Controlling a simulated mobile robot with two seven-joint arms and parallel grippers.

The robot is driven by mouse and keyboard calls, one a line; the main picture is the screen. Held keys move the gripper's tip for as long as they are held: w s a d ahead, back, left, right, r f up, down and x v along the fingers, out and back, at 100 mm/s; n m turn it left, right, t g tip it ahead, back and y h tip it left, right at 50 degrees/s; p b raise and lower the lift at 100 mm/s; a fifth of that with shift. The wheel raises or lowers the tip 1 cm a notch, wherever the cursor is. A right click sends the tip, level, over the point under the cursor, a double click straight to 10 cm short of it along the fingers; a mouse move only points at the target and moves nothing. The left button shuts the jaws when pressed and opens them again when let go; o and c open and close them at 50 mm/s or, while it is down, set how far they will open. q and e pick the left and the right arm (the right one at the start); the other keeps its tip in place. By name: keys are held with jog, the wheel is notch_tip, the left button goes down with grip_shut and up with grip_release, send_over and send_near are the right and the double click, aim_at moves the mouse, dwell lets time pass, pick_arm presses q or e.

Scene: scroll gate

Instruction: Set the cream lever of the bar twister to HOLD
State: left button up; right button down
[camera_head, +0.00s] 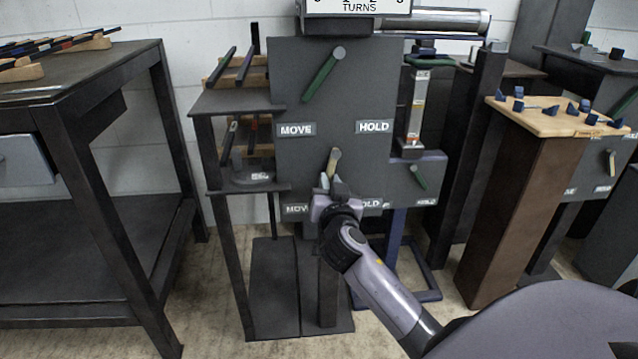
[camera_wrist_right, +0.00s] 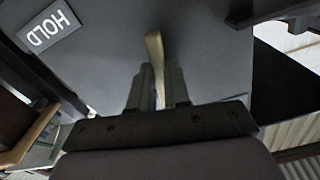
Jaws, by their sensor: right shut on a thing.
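The cream lever (camera_head: 335,158) is on the lower part of the dark grey bar twister panel (camera_head: 350,95). It stands nearly upright, its top leaning slightly right. My right gripper (camera_head: 332,184) is shut on it; the wrist view also shows the lever (camera_wrist_right: 154,48) between the two fingers (camera_wrist_right: 158,84). The lower MOVE label (camera_head: 296,209) is left of the gripper. The lower HOLD label (camera_head: 371,203) is to its right; the gripper partly covers both. A HOLD label (camera_wrist_right: 50,27) shows at the wrist view's upper left. My left gripper is not in view.
A green lever (camera_head: 323,75) sits higher on the panel, above another MOVE (camera_head: 296,130) and HOLD (camera_head: 374,126) pair. A smaller green lever (camera_head: 418,177) is at right. A dark table (camera_head: 90,80) stands left, a wood-topped pedestal (camera_head: 545,121) right.

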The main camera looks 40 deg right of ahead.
aim_at(351, 168)
jog(key=d+n+p, duration=0.1)
jog(key=n, duration=0.1)
jog(key=s+d+n+p, duration=0.1)
jog(key=n, duration=0.1)
jog(key=shift+s+d+r+n, duration=0.15)
jog(key=shift+s+d+n, duration=0.05)
jog(key=shift+n, duration=0.1)
jog(key=shift+s+d+r+n+p, duration=0.25)
jog(key=shift+d+n+p, duration=0.2)
jog(key=shift+n, duration=0.45)
jog(key=shift+s+d+r+n+p, duration=0.1)
jog(key=shift+s+d+n+p, duration=0.2)
jog(key=shift+n+p, duration=0.45)
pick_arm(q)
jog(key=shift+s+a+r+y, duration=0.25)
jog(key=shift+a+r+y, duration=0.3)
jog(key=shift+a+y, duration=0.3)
pick_arm(e)
jog(key=shift+d+r+n, duration=0.15)
jog(key=shift+d+n, duration=0.15)
jog(key=shift+n, duration=0.45)
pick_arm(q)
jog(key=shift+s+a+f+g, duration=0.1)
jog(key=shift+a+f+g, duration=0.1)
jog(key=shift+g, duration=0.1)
pick_arm(e)
jog(key=c, duration=1.1)
grip_release()
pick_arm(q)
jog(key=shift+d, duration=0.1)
